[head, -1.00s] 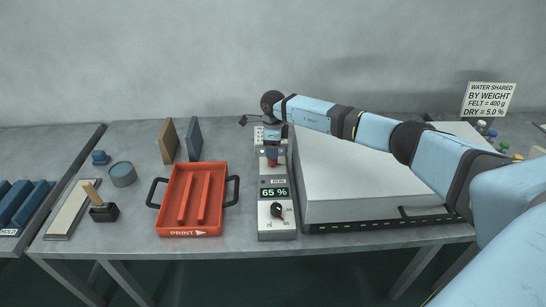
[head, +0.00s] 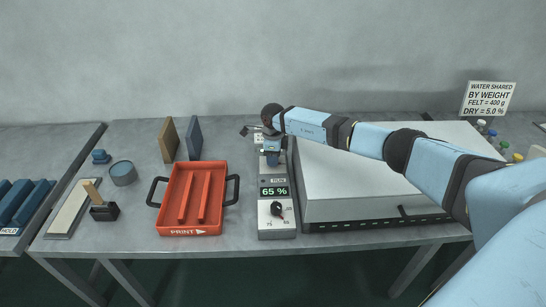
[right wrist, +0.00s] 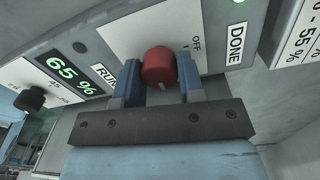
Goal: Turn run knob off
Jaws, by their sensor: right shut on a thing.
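The red run knob (right wrist: 159,66) shows in the right wrist view, on a pale plate (right wrist: 126,36) of the grey control panel. The word OFF stands just beyond it and the word RUN to its left. My right gripper (right wrist: 160,78) has one blue finger on each side of the knob and is shut on it. A light mark on the knob's edge faces the gripper. In the head view my right gripper (head: 272,158) hides the knob at the upper part of the panel (head: 276,238). My left gripper is not in view.
The display (head: 274,191) reads 65 %, with a black knob (head: 277,208) below it. A large white-topped box (head: 355,180) stands right of the panel. A red tray (head: 191,231) with black handles lies to the left.

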